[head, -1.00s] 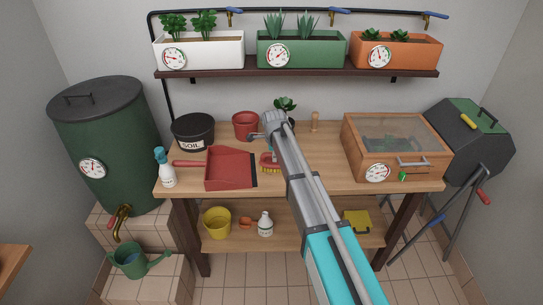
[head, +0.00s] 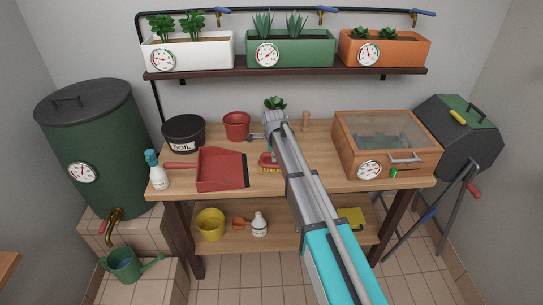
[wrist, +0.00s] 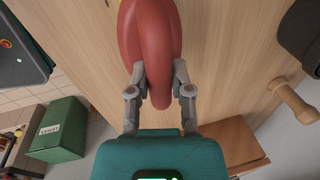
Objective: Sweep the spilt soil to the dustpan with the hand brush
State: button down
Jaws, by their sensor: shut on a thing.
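The hand brush is red with yellow bristles. In the head view the brush (head: 267,162) is at the bench, partly hidden behind my arm. In the wrist view my gripper (wrist: 159,74) is shut on the narrow end of the brush's red handle (wrist: 150,35), with a finger on each side. The red dustpan (head: 220,171) lies on the bench left of the brush, its dark lip facing the brush with a gap between. I cannot make out any spilt soil; my arm hides part of the bench. Whether the bristles touch the wood is unclear.
A black soil pot (head: 184,133), red pot (head: 236,126) and white spray bottle (head: 157,172) stand around the dustpan. A wooden glazed box (head: 386,143) fills the bench's right. A wooden peg-like tool (head: 306,122) stands at the back, also seen in the wrist view (wrist: 294,103).

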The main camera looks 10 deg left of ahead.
jog(key=shift+w+d+f, duration=0.1)
jog(key=shift+w+d, duration=0.1)
jog(key=shift+d, duration=0.85)
jog(key=shift+w+d+f, duration=0.1)
jog(key=shift+w+d, duration=0.05)
jog(key=shift+d, duration=0.75)
jog(key=shift+w+d, duration=0.1)
jog(key=shift+d, duration=0.75)
jog(key=shift+w+d, duration=0.2)
jog(key=shift+d, duration=0.6)
jog(key=shift+w+d, duration=0.15)
jog(key=shift+d, duration=0.65)
jog(key=shift+d, duration=0.1)
jog(key=shift+w+d+b, duration=0.15)
jog(key=shift+d, duration=0.7)
jog(key=shift+w+d+b, duration=0.15)
jog(key=shift+d, duration=0.65)
